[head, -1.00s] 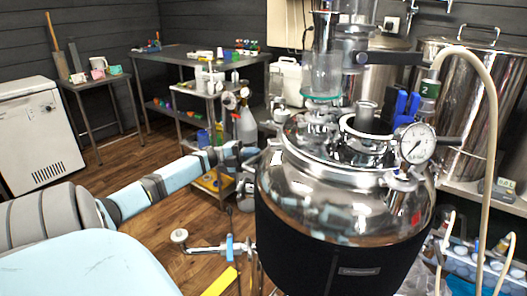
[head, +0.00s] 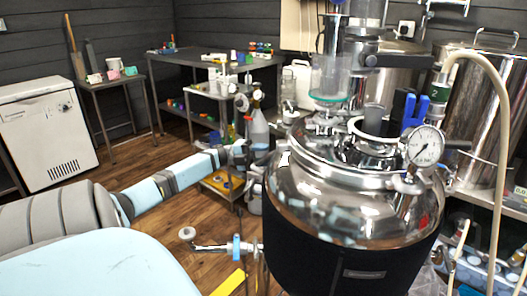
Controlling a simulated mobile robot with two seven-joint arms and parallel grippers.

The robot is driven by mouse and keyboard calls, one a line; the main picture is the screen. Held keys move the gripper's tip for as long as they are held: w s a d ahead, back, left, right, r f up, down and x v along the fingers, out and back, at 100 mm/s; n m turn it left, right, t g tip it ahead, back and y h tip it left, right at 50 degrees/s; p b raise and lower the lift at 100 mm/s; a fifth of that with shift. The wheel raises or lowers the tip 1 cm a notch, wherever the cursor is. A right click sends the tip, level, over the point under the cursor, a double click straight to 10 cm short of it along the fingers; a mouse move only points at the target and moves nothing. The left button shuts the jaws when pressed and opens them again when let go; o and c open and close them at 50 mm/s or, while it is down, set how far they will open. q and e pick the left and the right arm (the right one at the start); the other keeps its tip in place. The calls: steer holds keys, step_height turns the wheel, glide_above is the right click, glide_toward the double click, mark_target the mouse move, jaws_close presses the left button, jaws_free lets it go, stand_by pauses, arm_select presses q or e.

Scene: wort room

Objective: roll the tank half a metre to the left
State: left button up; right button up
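The tank (head: 345,208) is a polished steel vessel with a black jacket round its lower part, standing upright in the right half of the head view. Its lid carries a glass cylinder (head: 331,76), a pressure gauge (head: 426,146), blue-handled fittings and a pale hose. Its base is below the picture edge. My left arm reaches in from the left, and my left gripper (head: 262,154) is at the tank's upper left side, by the lid rim. The fingers are small and dark there; I cannot tell whether they are closed or touching. My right gripper is not in view.
A valve pipe (head: 212,247) sticks out low on the tank's left, above wooden floor. A small shelf cart (head: 222,187) with bottles stands behind my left gripper. A white appliance (head: 49,132) and a small table (head: 111,83) stand farther left. Large steel pots (head: 472,115) crowd the right.

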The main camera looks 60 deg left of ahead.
arm_select(q)
steer(key=shift+f, duration=0.1)
steer(key=p+v, duration=0.1)
steer(key=v, duration=1.2)
steer(key=shift+s+a, duration=0.25)
steer(key=shift+s, duration=0.05)
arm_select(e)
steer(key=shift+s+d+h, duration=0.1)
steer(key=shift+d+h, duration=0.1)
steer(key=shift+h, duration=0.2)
arm_select(q)
steer(key=shift+p, duration=0.3)
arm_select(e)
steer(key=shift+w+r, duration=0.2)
